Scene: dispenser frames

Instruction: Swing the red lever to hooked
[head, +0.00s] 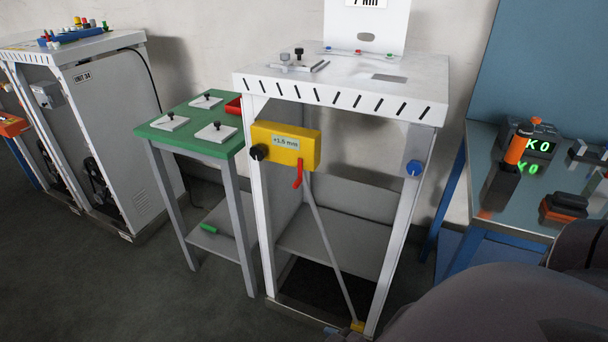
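The red lever (298,174) hangs down at the underside of a yellow box (285,146), towards its right side. The box is fixed across the front of a white dispenser frame (262,220). It has a black knob (258,152) at its left end and a label reading "+1.5 mm". The lever tilts slightly, its lower end a little left. I cannot make out a hook or catch beside it. Neither gripper shows in the head view. Only dark rounded parts, probably of my own arm, fill the lower right corner.
A thin grey rod (332,250) slants down inside the frame to a yellow block (357,326). A green-topped table (191,130) stands left, a metal bench (485,180) right. Floor (120,290) at front left is clear.

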